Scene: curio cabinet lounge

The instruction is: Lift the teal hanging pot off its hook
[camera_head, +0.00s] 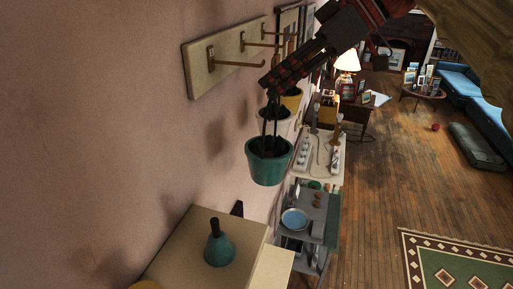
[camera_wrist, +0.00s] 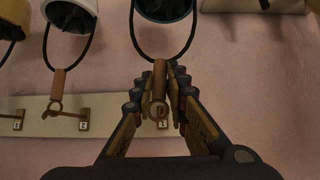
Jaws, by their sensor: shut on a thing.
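The teal hanging pot (camera_head: 268,163) holds dark soil or a plant and hangs upright below my gripper (camera_head: 268,86) in the head view. In the wrist view the teal pot (camera_wrist: 163,10) is at the top, cut off by the edge, with its dark loop running down to a brown tab. My gripper (camera_wrist: 160,82) is shut on this tab, with the ring just past the fingertips. The nearest hook (camera_head: 238,65) sticks out from a pale wall board (camera_head: 200,72). The wrist view shows hook number 3 (camera_wrist: 163,125) behind the ring; I cannot tell whether they touch.
A white pot (camera_wrist: 75,14) and a yellow pot (camera_wrist: 10,28) hang beside it. A grey cart (camera_head: 318,222) stands along the wall.

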